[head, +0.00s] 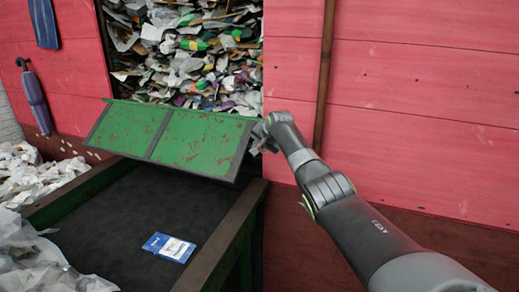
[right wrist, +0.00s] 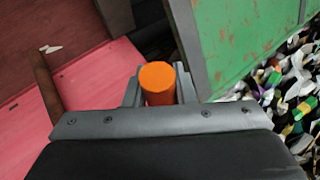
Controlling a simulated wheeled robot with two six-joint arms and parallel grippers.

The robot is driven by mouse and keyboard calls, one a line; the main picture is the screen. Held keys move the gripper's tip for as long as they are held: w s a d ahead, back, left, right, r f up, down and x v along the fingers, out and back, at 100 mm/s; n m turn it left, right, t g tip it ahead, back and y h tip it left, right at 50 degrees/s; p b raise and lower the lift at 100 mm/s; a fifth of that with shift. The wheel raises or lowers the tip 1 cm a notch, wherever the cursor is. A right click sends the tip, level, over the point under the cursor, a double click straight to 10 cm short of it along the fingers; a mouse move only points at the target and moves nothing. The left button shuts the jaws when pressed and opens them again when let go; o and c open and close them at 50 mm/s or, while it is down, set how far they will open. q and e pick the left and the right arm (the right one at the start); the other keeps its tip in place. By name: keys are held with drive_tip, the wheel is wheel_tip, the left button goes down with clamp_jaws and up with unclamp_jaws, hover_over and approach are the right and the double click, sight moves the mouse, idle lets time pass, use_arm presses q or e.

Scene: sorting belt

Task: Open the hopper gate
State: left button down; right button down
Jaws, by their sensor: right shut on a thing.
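The hopper gate (head: 178,138) is a worn green panel with dark grey frame strips, in the middle of the head view. It slants over the far end of the dark belt, and the waste-filled opening shows above it. My right gripper (head: 261,138) is at the gate's right edge. In the right wrist view its two fingers are shut on an orange cylindrical handle (right wrist: 158,77). The green gate panel (right wrist: 235,45) is right beside the handle there. The handle is hidden in the head view. My left gripper is not in view.
Mixed waste (head: 190,55) fills the hopper opening behind the gate. A blue and white packet (head: 169,247) lies on the otherwise bare belt (head: 120,215). Pale waste heaps (head: 35,265) lie on the left. A red wall (head: 420,90) with a brown upright pipe (head: 325,75) stands behind my right arm.

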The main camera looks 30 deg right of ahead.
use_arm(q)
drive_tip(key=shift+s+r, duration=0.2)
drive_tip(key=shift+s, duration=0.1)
use_arm(e)
drive_tip(key=shift+r+g+y, duration=0.3)
drive_tip(key=shift+r, duration=0.55)
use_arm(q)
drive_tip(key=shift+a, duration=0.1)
use_arm(e)
drive_tip(key=shift+r, duration=0.25)
drive_tip(key=c, duration=1.2)
unclamp_jaws()
drive_tip(key=shift+f, duration=0.1)
drive_tip(key=shift+v, duration=1.4)
drive_tip(key=shift+s+r+b, duration=0.25)
drive_tip(key=shift+s+b, duration=0.05)
use_arm(q)
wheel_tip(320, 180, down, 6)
drive_tip(key=b, duration=0.5)
use_arm(e)
drive_tip(key=v, duration=1.3)
drive_tip(key=shift+r, duration=0.45)
